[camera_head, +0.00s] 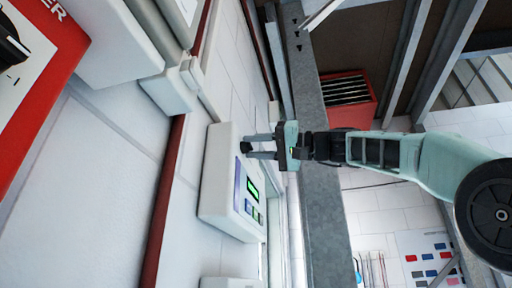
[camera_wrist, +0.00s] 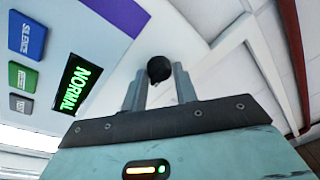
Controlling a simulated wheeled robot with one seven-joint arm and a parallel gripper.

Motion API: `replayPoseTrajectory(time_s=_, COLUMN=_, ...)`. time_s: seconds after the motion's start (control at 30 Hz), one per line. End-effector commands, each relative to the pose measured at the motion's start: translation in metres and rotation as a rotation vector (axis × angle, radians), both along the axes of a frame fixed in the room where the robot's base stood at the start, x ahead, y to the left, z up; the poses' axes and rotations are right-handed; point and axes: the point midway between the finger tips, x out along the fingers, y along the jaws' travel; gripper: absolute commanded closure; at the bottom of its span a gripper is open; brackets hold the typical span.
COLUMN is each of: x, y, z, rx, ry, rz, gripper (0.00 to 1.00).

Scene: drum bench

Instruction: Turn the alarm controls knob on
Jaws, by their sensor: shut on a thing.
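The alarm control box (camera_head: 219,180) is a white wall-mounted panel with a purple strip, a lit green display and small buttons. In the wrist view its display (camera_wrist: 75,88) reads NORMAL. A round black knob (camera_wrist: 159,68) sits on the panel's white face, between the two fingertips of my gripper (camera_wrist: 158,80). The fingers are shut on the knob, one on each side.
In the wrist view a blue SILENCE button (camera_wrist: 27,36), a green button (camera_wrist: 22,77) and a grey button (camera_wrist: 20,105) sit left of the display. A red-framed panel (camera_head: 45,70) with a black dial is at upper left. A grey beam (camera_head: 318,210) runs behind my gripper.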

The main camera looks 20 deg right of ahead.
Motion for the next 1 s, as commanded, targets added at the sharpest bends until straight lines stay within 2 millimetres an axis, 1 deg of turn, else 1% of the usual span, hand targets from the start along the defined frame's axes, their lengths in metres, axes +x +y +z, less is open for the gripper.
replayPoseTrajectory(time_s=0.43, x=0.0008, y=-0.0002, z=-0.001, rx=0.006, ry=0.01, rz=0.0, gripper=0.94)
replayPoseTrajectory(time_s=0.47, x=0.0008, y=-0.0002, z=-0.001, rx=0.006, ry=0.01, rz=0.0, gripper=0.66)
replayPoseTrajectory(time_s=0.5, x=0.0008, y=-0.0002, z=-0.001, rx=0.006, ry=0.011, rz=0.001, gripper=0.54)
replayPoseTrajectory(time_s=0.53, x=0.0007, y=-0.0001, z=-0.0009, rx=0.006, ry=0.01, rz=0.0, gripper=0.51)
replayPoseTrajectory(time_s=0.9, x=0.0001, y=-0.0001, z=-0.0005, rx=0.005, ry=0.008, rz=0.001, gripper=0.51)
replayPoseTrajectory(time_s=1.0, x=-0.0017, y=-0.0033, z=-0.0018, rx=0.005, ry=0.008, rz=-0.001, gripper=0.51)
